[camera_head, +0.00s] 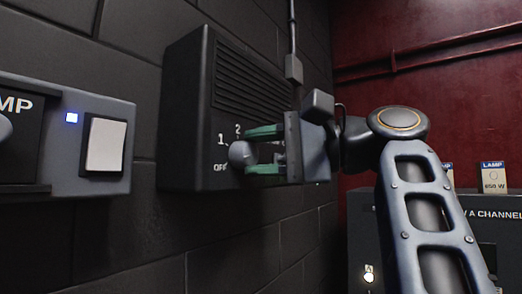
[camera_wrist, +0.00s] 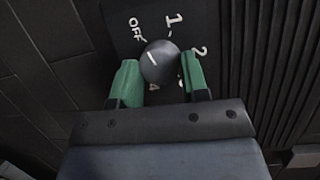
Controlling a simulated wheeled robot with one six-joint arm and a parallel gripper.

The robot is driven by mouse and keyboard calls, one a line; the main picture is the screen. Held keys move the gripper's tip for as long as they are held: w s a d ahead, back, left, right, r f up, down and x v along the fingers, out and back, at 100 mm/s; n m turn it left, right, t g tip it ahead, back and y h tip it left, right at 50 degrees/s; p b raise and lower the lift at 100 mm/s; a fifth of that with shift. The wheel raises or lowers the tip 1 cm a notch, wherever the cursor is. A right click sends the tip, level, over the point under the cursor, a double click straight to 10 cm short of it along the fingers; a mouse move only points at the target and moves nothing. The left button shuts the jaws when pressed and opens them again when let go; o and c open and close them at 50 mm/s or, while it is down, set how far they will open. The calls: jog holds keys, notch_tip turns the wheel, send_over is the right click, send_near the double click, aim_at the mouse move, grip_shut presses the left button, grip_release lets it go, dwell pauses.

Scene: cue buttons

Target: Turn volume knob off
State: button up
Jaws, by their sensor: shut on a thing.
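The volume knob (camera_head: 240,155) is a round dark grey knob low on the front of a black wall box (camera_head: 185,110). My gripper (camera_head: 256,152) reaches in from the right with green fingers above and below the knob. In the wrist view the gripper (camera_wrist: 160,68) has one finger on each side, shut on the knob.
A grey panel with a white lamp switch (camera_head: 106,145) and a lit blue light (camera_head: 71,118) is on the wall at left. A conduit (camera_head: 293,65) runs down the wall behind the box. A dark cabinet (camera_head: 360,225) with lamp boxes (camera_head: 493,178) stands at right.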

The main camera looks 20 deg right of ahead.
jog(key=shift+n+h, duration=0.5)
jog(key=shift+n, duration=0.5)
jog(key=o, duration=0.9)
jog(key=shift+v, duration=3.75)
jog(key=shift+r, duration=0.2)
